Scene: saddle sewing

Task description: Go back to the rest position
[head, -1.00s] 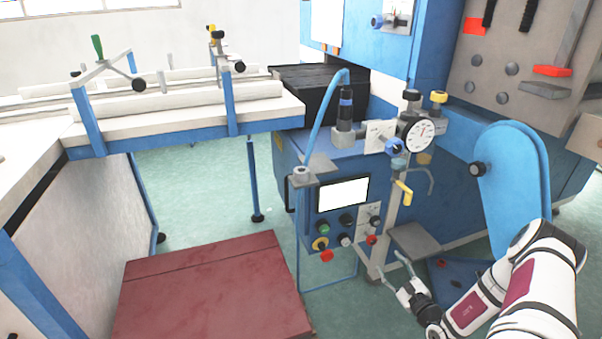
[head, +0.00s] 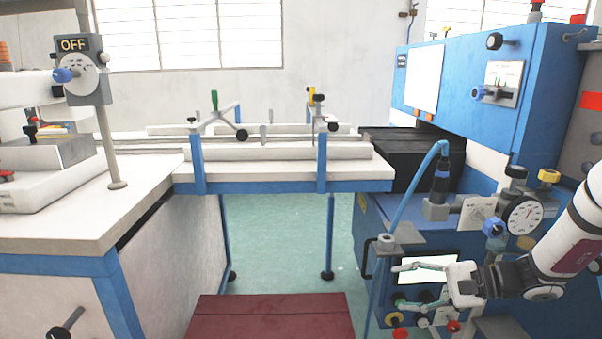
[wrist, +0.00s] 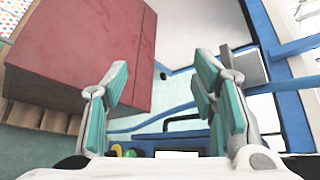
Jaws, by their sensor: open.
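My gripper (head: 425,286) is at the lower right in the head view, on the end of my white arm. It is in front of the blue machine's control panel and covers part of its screen (head: 428,264). Its fingers point left. In the wrist view my gripper (wrist: 163,95) shows both teal-padded fingers spread apart with nothing between them. The blue machine (head: 455,75) stands at the right, with a round dial gauge (head: 524,214) above my gripper.
A red box-like block (head: 270,315) stands on the floor at the bottom middle; it also fills the upper left of the wrist view (wrist: 85,45). A white-topped bench (head: 280,172) with clamps is at the centre. An OFF-marked device (head: 84,75) is at the left. Green floor shows below the bench.

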